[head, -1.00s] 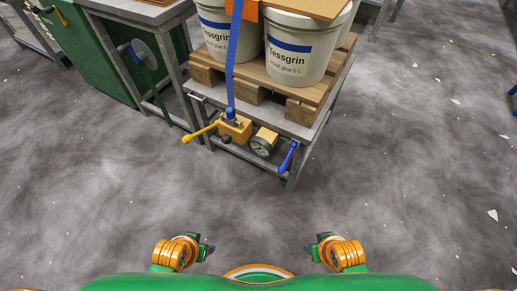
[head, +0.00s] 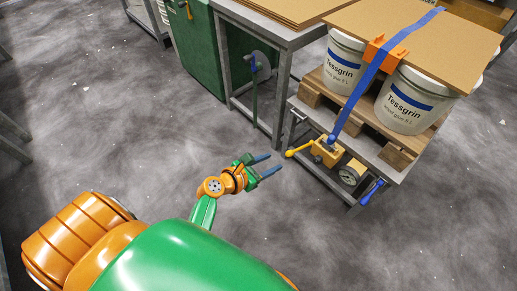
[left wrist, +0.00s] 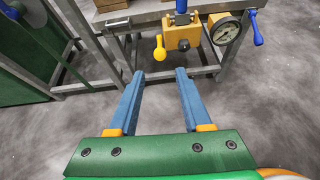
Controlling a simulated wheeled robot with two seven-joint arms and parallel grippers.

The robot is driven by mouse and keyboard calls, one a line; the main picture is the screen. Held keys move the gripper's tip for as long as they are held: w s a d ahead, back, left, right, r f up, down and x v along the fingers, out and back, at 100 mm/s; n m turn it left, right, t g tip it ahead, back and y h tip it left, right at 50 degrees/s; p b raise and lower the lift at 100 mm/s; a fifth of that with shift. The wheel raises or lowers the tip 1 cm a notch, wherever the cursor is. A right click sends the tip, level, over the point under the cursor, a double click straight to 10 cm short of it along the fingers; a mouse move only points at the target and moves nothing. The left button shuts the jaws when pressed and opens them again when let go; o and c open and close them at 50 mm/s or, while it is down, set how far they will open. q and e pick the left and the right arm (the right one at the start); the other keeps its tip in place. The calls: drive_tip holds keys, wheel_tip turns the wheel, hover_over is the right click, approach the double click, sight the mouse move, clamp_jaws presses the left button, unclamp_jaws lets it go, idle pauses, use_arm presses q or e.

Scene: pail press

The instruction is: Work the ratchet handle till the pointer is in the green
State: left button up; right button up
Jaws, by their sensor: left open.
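The yellow ratchet handle (head: 298,151) sticks out to the left from the yellow ratchet block (head: 327,153) on the cart's front edge. In the left wrist view its round yellow end (left wrist: 160,48) lies ahead of the fingertips. A blue strap (head: 372,72) rises from the ratchet over the pails. The round gauge (head: 351,175) sits right of the ratchet and also shows in the left wrist view (left wrist: 226,32); its pointer and any green zone are too small to read. My left gripper (head: 275,163) is open and empty, just left of the handle and apart from it. My right gripper is out of view.
A blue lever (head: 372,193) hangs right of the gauge. White pails (head: 413,100) stand on a wooden pallet (head: 393,153) under a brown board (head: 440,45). A grey table (head: 290,36) and a green cabinet (head: 198,55) stand behind. The left floor is clear.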

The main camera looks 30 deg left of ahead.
sight(287, 154)
use_arm(q)
drive_tip(key=shift+n, duration=0.3)
drive_tip(key=b+x, duration=0.3)
drive_tip(key=x, duration=0.1)
drive_tip(key=shift+w+d+f+b, duration=0.1)
drive_tip(key=shift+f+b, duration=0.1)
drive_tip(key=shift+b, duration=0.1)
drive_tip(key=b+x, duration=0.3)
drive_tip(key=x, duration=0.1)
drive_tip(key=shift+w+r, duration=0.15)
drive_tip(key=shift+r, duration=0.05)
drive_tip(key=shift+c, duration=0.6)
drive_tip(key=shift+r, duration=0.1)
clamp_jaws()
wheel_tip(287, 154, down, 6)
drive_tip(key=s+b, duration=0.1)
drive_tip(key=b, duration=0.2)
drive_tip(key=shift+s+a+b, duration=0.3)
drive_tip(key=shift+s+b, duration=0.05)
drive_tip(key=shift+b, duration=0.05)
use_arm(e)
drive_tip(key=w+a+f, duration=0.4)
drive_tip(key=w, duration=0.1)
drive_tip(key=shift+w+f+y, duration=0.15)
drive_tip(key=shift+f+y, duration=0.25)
